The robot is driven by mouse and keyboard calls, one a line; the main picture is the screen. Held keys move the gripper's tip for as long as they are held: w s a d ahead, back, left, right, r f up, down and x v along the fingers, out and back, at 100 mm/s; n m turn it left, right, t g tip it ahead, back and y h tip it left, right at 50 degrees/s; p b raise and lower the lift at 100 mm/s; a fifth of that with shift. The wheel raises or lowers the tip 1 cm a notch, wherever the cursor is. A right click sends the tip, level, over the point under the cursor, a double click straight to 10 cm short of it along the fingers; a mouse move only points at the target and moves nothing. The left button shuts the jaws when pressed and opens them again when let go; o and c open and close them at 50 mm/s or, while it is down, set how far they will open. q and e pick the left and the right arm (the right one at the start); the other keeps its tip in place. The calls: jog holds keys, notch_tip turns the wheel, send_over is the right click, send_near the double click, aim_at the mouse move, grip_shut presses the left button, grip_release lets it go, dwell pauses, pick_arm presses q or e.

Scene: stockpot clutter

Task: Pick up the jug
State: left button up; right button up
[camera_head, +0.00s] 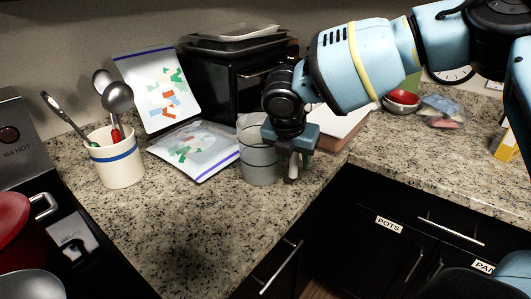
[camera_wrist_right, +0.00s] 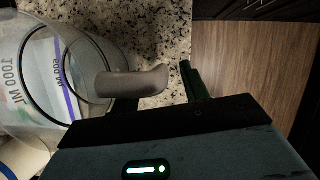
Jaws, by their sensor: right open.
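The jug (camera_head: 259,165) is a clear, ringed measuring vessel standing upright on the granite counter, near its front edge. In the right wrist view the jug (camera_wrist_right: 38,72) fills the left side, with measure marks on its wall and a grey handle (camera_wrist_right: 135,82) pointing right. My right gripper (camera_head: 296,153) reaches down at the jug's right side, by the handle. In the wrist view its open fingers (camera_wrist_right: 158,90) are close to the handle; one finger is partly hidden by it. Whether they touch it I cannot tell. My left gripper is not in view.
A utensil crock (camera_head: 117,164) stands left of the jug, with printed bags (camera_head: 199,151) between. A black oven (camera_head: 222,88) with trays on top is behind. A red pot (camera_head: 22,228) is at far left. The front-left counter is clear.

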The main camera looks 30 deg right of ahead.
jog(key=shift+c, duration=0.5)
grip_shut()
jog(key=shift+r, duration=0.2)
jog(key=shift+r, duration=4.85)
jog(key=shift+w+r, duration=0.1)
